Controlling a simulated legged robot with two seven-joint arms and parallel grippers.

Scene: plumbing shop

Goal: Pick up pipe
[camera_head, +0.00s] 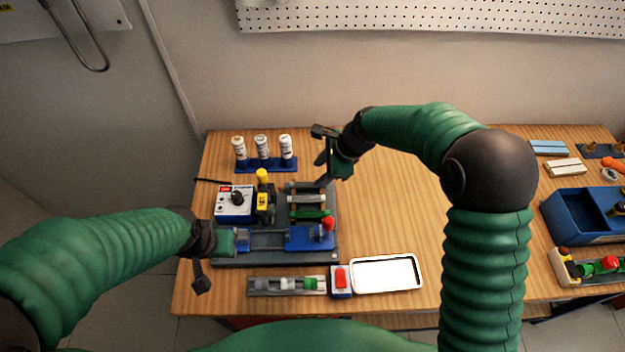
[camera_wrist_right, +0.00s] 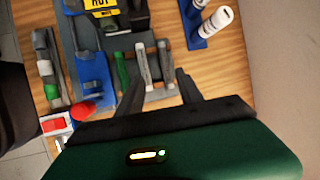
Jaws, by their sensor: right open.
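Short pipes lie side by side in a dark rack on the workbench. In the head view I see a grey pipe (camera_head: 306,199) and a green pipe (camera_head: 311,214). In the right wrist view, two pale grey pipes (camera_wrist_right: 165,62) and the green pipe (camera_wrist_right: 122,72) show ahead of the gripper. My right gripper (camera_head: 322,160) is open and empty at the rack's back edge. In the wrist view its fingers (camera_wrist_right: 160,90) point at the rack, with the outermost grey pipe between their lines. My left gripper (camera_head: 204,268) is at the bench's left; its jaw opening is unclear.
A blue stand with white bottles (camera_head: 262,151) is behind the rack. A control box (camera_head: 235,203) and a yellow-topped device (camera_head: 264,192) stand left of it. In front are a blue vise (camera_head: 308,238), a red switch (camera_head: 341,281) and a white tray (camera_head: 386,288). The bench's middle right is clear.

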